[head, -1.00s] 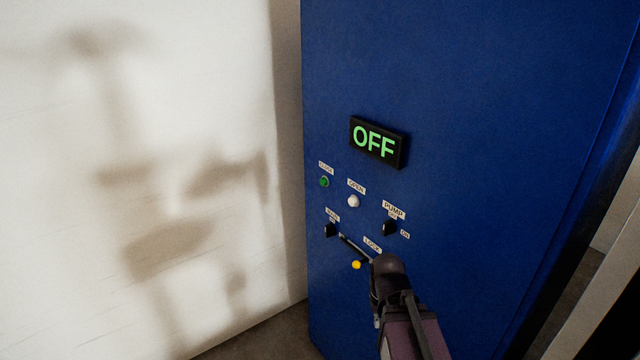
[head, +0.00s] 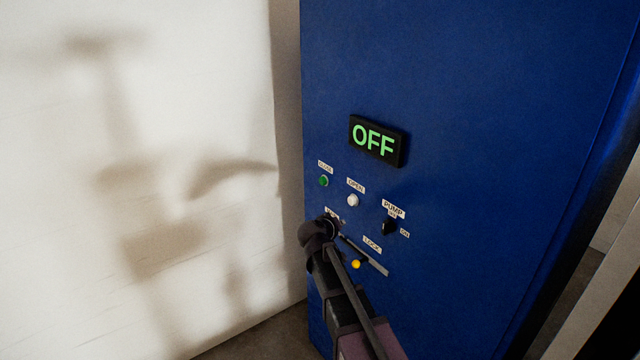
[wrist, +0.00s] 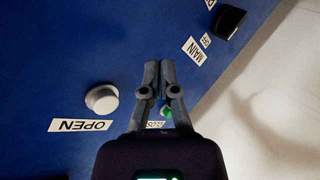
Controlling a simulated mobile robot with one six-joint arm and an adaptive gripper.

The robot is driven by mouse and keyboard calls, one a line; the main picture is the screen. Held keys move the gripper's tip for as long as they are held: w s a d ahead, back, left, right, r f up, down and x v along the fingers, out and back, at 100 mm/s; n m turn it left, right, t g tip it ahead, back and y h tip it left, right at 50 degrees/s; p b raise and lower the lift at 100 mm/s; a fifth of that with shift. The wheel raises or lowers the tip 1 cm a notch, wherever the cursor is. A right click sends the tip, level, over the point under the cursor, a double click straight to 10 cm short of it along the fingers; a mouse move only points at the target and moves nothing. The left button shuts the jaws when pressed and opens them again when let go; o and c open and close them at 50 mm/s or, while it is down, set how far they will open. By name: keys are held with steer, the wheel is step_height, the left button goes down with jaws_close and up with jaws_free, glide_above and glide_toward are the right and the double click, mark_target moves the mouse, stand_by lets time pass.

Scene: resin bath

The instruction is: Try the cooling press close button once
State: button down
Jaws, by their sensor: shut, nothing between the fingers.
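The green CLOSE button (head: 323,181) sits at the upper left of the controls on the blue panel (head: 450,90). My gripper (head: 320,228) is just below it in the head view, in front of the MAIN switch and hiding most of it. In the wrist view my gripper (wrist: 160,68) has its two fingers together and empty. The green button (wrist: 168,110) shows there partly hidden behind the right finger, with the CLOSE label mostly covered. I cannot tell how far the fingertips are from the panel.
The white OPEN button (head: 353,200) is right of the green one. The PUMP switch (head: 390,227) is further right. The LOCK bar (head: 365,257) and a yellow button (head: 356,264) are below. A lit OFF display (head: 375,141) is above. A white wall (head: 140,120) is at left.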

mark_target(323, 181)
steer(key=w+a+r+n+t+y, duration=0.1)
steer(key=w+a+r+n+t, duration=0.1)
steer(key=a, duration=0.5)
steer(key=w+a+r+n+t+y, duration=0.2)
steer(key=w+a+r+n+t, duration=0.1)
steer(key=a, duration=0.5)
steer(key=w+r, duration=0.1)
steer(key=w, duration=0.1)
steer(key=shift+w+r+t, duration=0.15)
steer(key=shift+w+t, duration=0.2)
steer(key=shift+t, duration=0.05)
steer(key=shift+d, duration=0.1)
steer(key=w+d, duration=0.5)
steer(key=d, duration=0.2)
steer(key=shift+d, duration=0.2)
stand_by(0.8)
steer(key=shift+w+d, duration=0.2)
